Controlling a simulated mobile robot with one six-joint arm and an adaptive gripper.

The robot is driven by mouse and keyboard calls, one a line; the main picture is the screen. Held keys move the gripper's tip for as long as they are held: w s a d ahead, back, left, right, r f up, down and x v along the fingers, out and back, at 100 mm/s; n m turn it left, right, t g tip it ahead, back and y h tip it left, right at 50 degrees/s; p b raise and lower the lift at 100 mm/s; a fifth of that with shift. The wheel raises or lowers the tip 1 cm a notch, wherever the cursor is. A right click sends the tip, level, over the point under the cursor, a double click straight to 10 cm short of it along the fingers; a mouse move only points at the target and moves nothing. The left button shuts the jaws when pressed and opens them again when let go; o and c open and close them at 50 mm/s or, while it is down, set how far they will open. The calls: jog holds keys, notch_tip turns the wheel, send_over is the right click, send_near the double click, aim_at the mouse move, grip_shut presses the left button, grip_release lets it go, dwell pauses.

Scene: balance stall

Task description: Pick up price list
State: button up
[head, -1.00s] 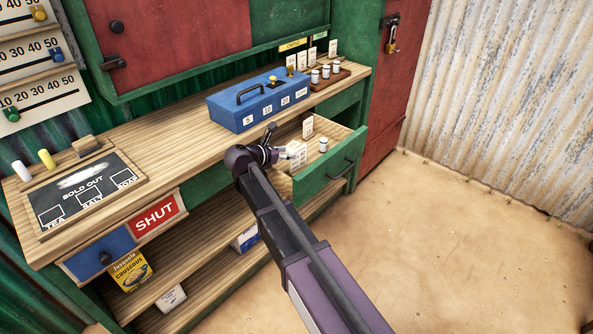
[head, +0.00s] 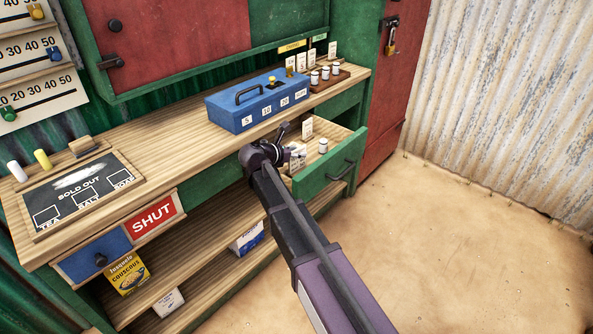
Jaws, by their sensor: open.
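My gripper (head: 284,138) is at the open green drawer (head: 333,171), over its left side, with its jaws open; its fingers show small and dark. Small white cards with print stand in the drawer: one at the back (head: 307,128), and another (head: 299,152) right beside my gripper, partly hidden by it. I cannot tell which card is the price list, or whether my gripper touches one. A white jar (head: 323,146) also stands in the drawer.
A blue cash box (head: 258,101) stands on the wooden counter (head: 180,128) behind my gripper. More cards (head: 302,61) and a rack of jars (head: 325,77) are at the counter's right end. The sandy floor (head: 450,240) at right is clear.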

jog(key=shift+w+d+f, duration=0.3)
jog(key=shift+w+d, duration=0.1)
jog(key=shift+w, duration=0.1)
jog(key=shift+c, duration=0.2)
grip_shut()
